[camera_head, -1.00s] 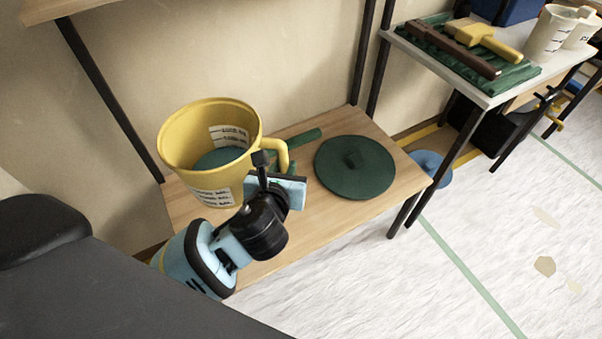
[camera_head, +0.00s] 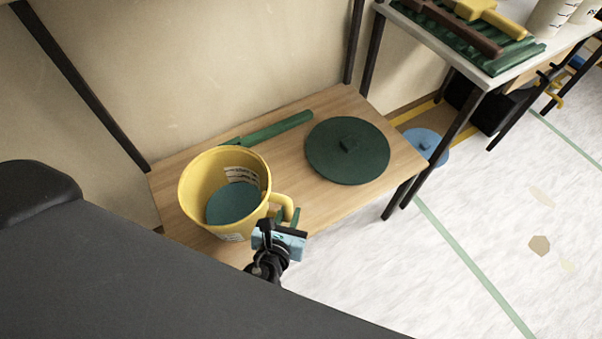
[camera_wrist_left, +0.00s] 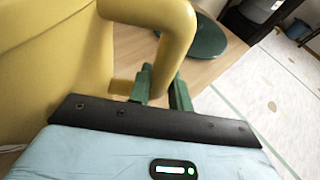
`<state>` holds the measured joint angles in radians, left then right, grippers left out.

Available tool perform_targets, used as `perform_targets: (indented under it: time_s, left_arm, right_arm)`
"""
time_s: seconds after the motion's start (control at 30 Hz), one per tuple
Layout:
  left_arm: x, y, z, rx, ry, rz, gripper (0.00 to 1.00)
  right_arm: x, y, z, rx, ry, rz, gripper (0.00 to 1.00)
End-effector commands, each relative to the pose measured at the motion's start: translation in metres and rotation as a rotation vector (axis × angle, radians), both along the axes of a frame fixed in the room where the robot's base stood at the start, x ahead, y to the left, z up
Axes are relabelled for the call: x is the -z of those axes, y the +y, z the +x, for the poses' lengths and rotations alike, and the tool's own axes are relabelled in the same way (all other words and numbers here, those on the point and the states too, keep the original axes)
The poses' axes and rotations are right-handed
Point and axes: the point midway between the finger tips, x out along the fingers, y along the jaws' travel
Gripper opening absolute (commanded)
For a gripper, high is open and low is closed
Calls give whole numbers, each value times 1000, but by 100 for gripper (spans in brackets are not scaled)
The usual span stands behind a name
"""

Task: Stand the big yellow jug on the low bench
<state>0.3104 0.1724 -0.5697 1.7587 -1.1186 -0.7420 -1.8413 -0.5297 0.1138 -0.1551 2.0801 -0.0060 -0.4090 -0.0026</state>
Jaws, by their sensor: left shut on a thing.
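The big yellow jug (camera_head: 198,186) is upright over the left part of the low wooden bench (camera_head: 312,198), near its front edge. I cannot tell for sure whether its base touches the board. A teal-green surface (camera_head: 236,204) shows inside it. My left gripper (camera_head: 287,216) is shut on the jug's handle (camera_head: 283,201) at the jug's right side. In the left wrist view its green fingers (camera_wrist_left: 160,88) are either side of the yellow handle (camera_wrist_left: 178,40), and the jug's wall (camera_wrist_left: 60,75) fills the left. My right gripper is out of view.
A round dark green lid (camera_head: 335,165) lies on the bench right of the jug. A green bar (camera_head: 278,129) lies behind the jug. Dark posts rise at the bench's back corners. A white table (camera_head: 492,72) with tools stands right. A blue disc (camera_head: 424,142) is low between them.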

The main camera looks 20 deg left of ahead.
Motion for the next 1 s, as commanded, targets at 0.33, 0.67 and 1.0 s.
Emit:
perform_targets:
  time_s: [0.33,0.67,1.0]
  left_arm:
    - [5,1,77,-1,-7,4,0]
    - [10,0,131,1,-5,5,0]
    - [13,0,138,1,-4,5,0]
  right_arm:
    - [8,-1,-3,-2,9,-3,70]
    - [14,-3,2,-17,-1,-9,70]
    - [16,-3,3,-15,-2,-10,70]
